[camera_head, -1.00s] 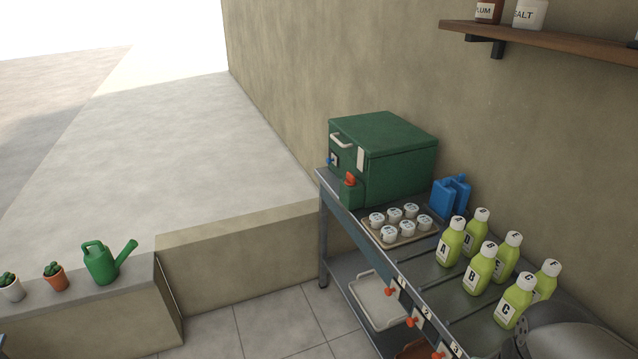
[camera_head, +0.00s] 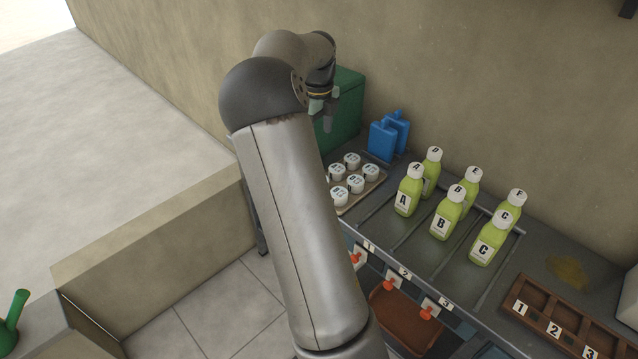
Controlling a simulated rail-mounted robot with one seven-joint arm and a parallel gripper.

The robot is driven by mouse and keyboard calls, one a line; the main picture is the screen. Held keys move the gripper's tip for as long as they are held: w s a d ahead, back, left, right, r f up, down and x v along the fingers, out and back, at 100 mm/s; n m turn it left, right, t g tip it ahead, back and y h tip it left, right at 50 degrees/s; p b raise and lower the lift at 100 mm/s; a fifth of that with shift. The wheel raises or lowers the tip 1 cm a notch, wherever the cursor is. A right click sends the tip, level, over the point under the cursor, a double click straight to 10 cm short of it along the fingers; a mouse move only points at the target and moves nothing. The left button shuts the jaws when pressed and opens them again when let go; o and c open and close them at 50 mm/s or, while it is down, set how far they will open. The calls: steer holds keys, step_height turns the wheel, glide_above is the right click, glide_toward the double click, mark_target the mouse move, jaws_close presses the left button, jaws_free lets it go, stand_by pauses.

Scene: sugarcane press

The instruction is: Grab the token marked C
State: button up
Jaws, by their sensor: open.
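Several round white tokens (camera_head: 355,183) stand on a small tan tray (camera_head: 370,190) on the metal bench. Their letters are too small to read, so I cannot tell which one is C. My arm hides the left part of the tray and perhaps some tokens. My gripper (camera_head: 322,112) is open and empty. It appears above and behind the tokens in the picture, in front of the green box, with its fingers pointing down and apart from the tokens.
A green box (camera_head: 347,115) stands behind my gripper. Blue containers (camera_head: 388,137) stand behind the tray. Green bottles lettered A to F, including bottle C (camera_head: 490,240), fill the bench to the right. A brown numbered rack (camera_head: 560,325) lies at lower right.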

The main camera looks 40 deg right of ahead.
step_height(320, 180, down, 11)
steer(key=shift+d+f, duration=0.1)
steer(key=shift+f, duration=0.05)
steer(key=shift+d+f+p, duration=0.15)
steer(key=shift+f+p, duration=0.1)
steer(key=shift+f, duration=1.05)
steer(key=shift+d+f+p, duration=0.1)
steer(key=shift+f+p, duration=0.15)
steer(key=shift+f, duration=1.05)
steer(key=c, duration=0.8)
